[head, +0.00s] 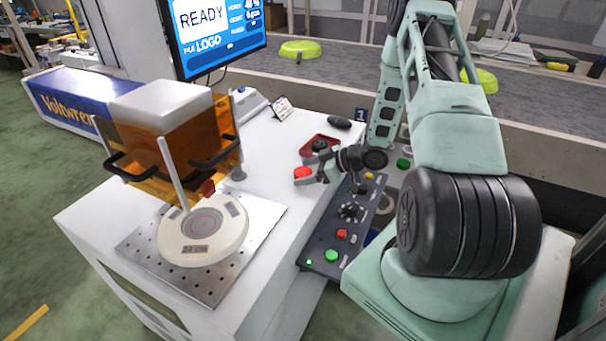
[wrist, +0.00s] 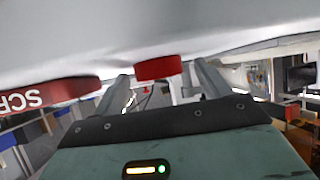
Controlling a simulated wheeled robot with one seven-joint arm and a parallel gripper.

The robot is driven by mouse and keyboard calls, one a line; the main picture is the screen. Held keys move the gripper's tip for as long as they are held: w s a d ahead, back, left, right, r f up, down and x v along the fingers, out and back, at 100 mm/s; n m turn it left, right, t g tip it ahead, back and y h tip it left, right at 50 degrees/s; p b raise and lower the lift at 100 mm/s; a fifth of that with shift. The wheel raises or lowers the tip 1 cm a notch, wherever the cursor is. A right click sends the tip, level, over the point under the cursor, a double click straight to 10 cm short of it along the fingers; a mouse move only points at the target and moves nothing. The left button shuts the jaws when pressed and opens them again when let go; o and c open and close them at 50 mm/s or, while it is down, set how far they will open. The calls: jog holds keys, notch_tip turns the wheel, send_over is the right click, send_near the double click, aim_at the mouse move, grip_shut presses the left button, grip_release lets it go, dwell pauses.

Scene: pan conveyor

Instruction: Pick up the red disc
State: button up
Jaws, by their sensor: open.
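The red disc (head: 303,172) lies on the white worktop, near its right side. In the wrist view the red disc (wrist: 158,68) appears between the two finger tips, in an upside-down view with the white top above. My gripper (head: 308,174) is open and low over the worktop, its fingers pointing left at the disc. It also shows in the wrist view (wrist: 165,84), with one finger on each side of the disc. I cannot tell whether the fingers touch the disc.
A red tray (head: 319,146) with a dark item stands just behind the disc; its lettered red wall (wrist: 50,95) shows in the wrist view. A dark control panel (head: 345,230) is in front. A round white device (head: 203,236) stands left. Worktop between is clear.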

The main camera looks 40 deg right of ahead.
jog(key=c, duration=1.2)
jog(key=shift+o, duration=0.2)
jog(key=shift+r, duration=0.1)
